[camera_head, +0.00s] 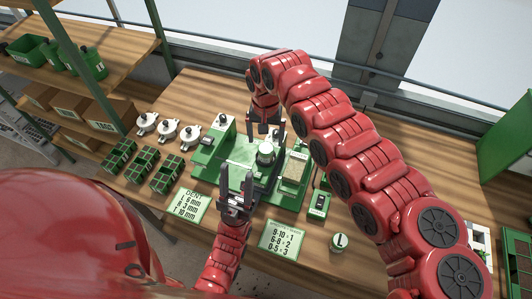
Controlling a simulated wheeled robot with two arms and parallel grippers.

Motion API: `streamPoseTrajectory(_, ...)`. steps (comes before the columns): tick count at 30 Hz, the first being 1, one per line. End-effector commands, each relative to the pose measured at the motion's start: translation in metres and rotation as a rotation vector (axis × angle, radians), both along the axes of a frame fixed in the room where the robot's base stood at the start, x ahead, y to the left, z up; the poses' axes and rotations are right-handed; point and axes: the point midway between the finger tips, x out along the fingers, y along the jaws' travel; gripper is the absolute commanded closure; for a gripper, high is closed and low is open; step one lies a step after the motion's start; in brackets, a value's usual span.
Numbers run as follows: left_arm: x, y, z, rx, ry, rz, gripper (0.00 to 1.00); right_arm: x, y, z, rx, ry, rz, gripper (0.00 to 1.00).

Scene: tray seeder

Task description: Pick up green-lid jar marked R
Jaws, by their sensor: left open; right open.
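A round jar (340,241) with a green rim and a pale top stands near the front edge of the bench, right of centre; its mark looks like an L. I cannot make out a jar marked R; my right arm covers part of the bench. My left gripper (237,184) is open and empty, over the front of the green machine (240,150). Neither gripper is at the L jar.
White lidded pots (168,129) and green divided trays (165,174) stand on the left of the bench. Two printed cards (282,241) lie at the front. A small green box (319,204) stands near the L jar. Shelves with boxes (86,131) are at left.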

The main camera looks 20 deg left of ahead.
Motion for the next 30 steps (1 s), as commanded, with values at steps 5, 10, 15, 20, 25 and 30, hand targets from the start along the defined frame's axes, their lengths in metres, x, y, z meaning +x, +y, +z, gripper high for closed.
streamPoseTrajectory(5,0.000,0.000,0.000,0.000,0.000,0.000,0.50,-0.002,-0.001,-0.014,-0.004,0.005,0.001,0.05)
streamPoseTrajectory(10,0.000,0.000,-0.010,0.000,0.000,0.000,0.50,-0.003,-0.001,-0.045,-0.002,0.004,0.002,0.05)
streamPoseTrajectory(15,0.000,0.000,-0.012,0.000,0.000,0.000,0.50,-0.003,-0.001,-0.055,-0.001,0.003,0.001,0.05)
streamPoseTrajectory(20,0.000,0.000,-0.011,0.000,0.000,0.000,0.50,-0.002,-0.001,-0.053,-0.001,0.002,0.000,0.09)
streamPoseTrajectory(25,0.000,0.000,-0.011,0.000,0.000,0.000,0.50,-0.002,-0.002,-0.053,-0.001,0.002,0.000,0.39)
streamPoseTrajectory(30,0.000,0.000,-0.011,0.000,0.000,0.000,0.50,-0.002,-0.002,-0.053,-0.001,0.002,0.000,0.70)
